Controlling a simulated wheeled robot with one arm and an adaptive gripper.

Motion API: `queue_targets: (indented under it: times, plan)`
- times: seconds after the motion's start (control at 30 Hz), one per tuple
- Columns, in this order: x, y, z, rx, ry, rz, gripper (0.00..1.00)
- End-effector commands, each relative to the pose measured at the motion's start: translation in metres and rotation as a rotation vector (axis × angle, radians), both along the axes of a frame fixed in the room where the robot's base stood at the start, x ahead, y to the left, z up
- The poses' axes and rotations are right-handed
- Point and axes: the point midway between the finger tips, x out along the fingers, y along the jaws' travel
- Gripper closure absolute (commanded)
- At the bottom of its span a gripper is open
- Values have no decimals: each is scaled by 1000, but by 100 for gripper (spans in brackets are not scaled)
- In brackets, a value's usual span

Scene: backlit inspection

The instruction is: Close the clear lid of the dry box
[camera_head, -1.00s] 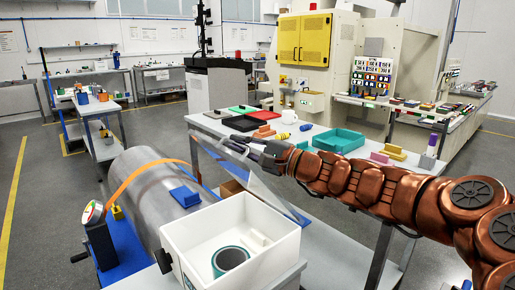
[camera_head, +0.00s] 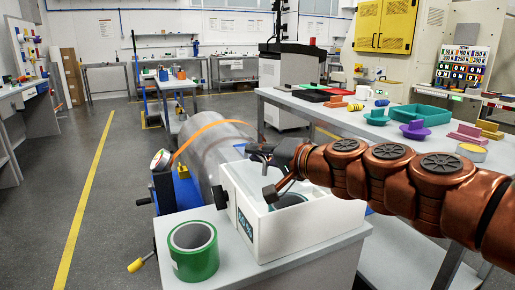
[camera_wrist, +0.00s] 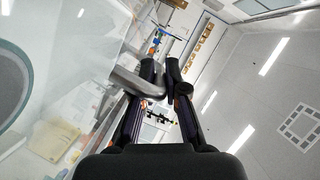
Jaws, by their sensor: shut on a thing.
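The white dry box (camera_head: 305,232) stands on a grey bench in the head view, with a dark label on its front. A ring-shaped roll (camera_head: 292,200) sits inside it, partly hidden by my arm. My gripper (camera_head: 262,152) is above the back of the box. In the wrist view my gripper's fingertips (camera_wrist: 160,70) are close together at a grey edge piece of the clear lid (camera_wrist: 78,75). The lid fills the left of that view, raised and tilted, with the roll showing dimly through it. The lid's outline is hard to make out in the head view.
A green tape roll (camera_head: 193,250) stands on the bench just left of the box. A large grey cylinder (camera_head: 210,155) with an orange strap lies behind. A second table at right holds a teal tray (camera_head: 420,115) and a purple part (camera_head: 415,130).

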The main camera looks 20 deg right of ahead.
Motion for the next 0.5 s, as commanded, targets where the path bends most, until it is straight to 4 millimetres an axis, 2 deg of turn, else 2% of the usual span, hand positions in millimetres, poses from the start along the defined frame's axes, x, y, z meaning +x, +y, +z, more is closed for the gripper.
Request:
queue_targets:
  times: [0.03,0.2,0.5]
  plan:
    - [-1,2,-10,-22,-2,1,100]
    - [-1,3,-24,-84,-5,-3,100]
    - [-1,4,-31,-120,-5,-5,100]
